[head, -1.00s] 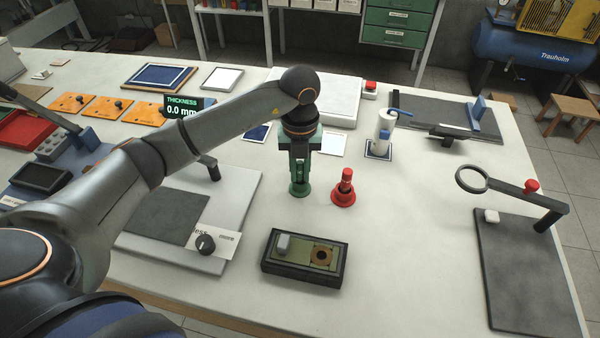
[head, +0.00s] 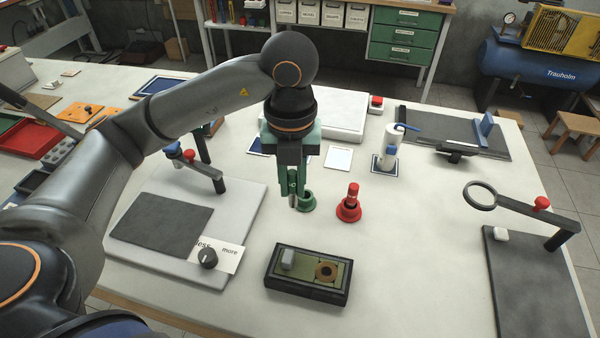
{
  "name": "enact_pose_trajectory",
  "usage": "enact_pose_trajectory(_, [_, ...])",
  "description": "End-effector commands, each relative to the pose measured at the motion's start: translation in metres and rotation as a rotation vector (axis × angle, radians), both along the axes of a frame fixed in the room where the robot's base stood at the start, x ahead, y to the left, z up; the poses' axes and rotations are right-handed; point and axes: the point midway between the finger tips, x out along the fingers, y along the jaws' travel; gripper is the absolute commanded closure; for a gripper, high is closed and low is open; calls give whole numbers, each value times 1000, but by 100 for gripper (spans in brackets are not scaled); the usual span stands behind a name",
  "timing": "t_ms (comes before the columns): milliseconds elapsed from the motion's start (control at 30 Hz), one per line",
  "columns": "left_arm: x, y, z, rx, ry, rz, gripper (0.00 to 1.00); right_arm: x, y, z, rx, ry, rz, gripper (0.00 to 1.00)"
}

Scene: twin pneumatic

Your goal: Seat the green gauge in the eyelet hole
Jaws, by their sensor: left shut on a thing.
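My left gripper (head: 294,186) is shut on the green gauge (head: 293,202). The fingers hide most of the gauge; only a slim lower part shows, pointing down. It is beside and slightly in front of the green holder (head: 308,201), whose open top shows; whether they touch is hard to tell. The brown ring-shaped eyelet (head: 326,271), with a dark hole in its middle, sits at the right in a black-framed box (head: 307,294) nearer to me. The gripper is behind and left of the eyelet. My right gripper is not in view.
A red gauge (head: 353,192) stands in a red holder (head: 348,212) just right of the gripper. A small pale block (head: 288,258) sits left of the eyelet. The table between holders and box is clear.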

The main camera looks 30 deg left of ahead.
Motion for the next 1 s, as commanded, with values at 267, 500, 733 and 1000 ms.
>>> enact_pose_trajectory(267, [-34,-9,16,0,-2,-2,100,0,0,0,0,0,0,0])
enact_pose_trajectory(500, [-44,-11,20,0,0,0,100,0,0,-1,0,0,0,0])
enact_pose_trajectory(733, [-43,-12,19,-1,2,-65,100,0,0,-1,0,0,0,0])
enact_pose_trajectory(1000, [-39,-12,12,-4,1,-372,100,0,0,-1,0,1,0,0])
